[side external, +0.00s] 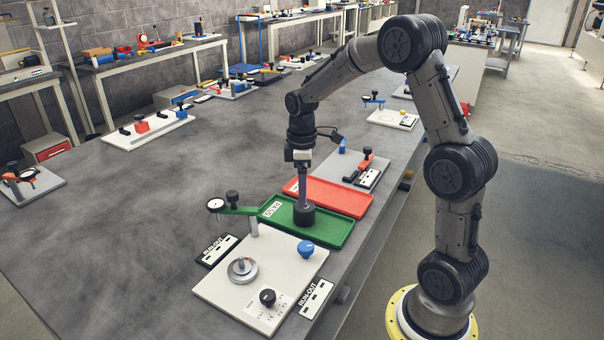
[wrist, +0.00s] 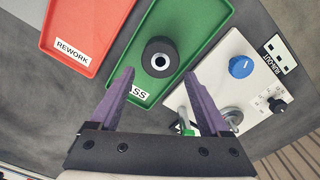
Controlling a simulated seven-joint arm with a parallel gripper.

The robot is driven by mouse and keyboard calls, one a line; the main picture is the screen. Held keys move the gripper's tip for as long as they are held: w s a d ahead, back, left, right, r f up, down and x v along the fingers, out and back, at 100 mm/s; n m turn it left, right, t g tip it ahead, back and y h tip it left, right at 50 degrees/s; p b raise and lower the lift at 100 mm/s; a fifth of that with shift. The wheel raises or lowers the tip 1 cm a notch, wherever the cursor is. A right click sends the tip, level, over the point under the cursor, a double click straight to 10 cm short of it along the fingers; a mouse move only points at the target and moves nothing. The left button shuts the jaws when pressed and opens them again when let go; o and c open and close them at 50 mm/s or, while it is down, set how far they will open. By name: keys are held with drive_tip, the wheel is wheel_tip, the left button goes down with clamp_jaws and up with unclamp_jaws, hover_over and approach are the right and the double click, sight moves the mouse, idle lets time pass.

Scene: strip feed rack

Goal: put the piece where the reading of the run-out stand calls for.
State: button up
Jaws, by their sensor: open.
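The piece, a black cylinder with a bright-rimmed bore (wrist: 148,62), stands upright in the green PASS tray (side external: 335,240); the side view also shows it (side external: 304,217). My gripper (wrist: 159,75) is open, with its purple fingers spread to either side just above the piece. Whether they touch it, I cannot tell. The red REWORK tray (side external: 345,200) lies beside the green one and is empty. The run-out stand (side external: 215,288) is a white plate with a bare metal spindle (side external: 242,268), a green arm and a dial gauge (side external: 215,205). The dial is too small to read.
The stand's plate carries a blue knob (side external: 306,249) and a black knob (side external: 267,297), with RUN-OUT labels (side external: 316,298) beside it.

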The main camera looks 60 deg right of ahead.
drive_tip(key=s+a+r+m+t, duration=0.2)
drive_tip(key=s+a+r, duration=0.6)
drive_tip(key=r, duration=0.4)
drive_tip(key=s+a+m+t, duration=0.3)
drive_tip(key=s+a, duration=0.3)
drive_tip(key=s, duration=0.6)
drive_tip(key=shift+s+a+m+t, duration=0.2)
drive_tip(key=shift+s+m+t, duration=0.1)
drive_tip(key=shift+m, duration=0.3)
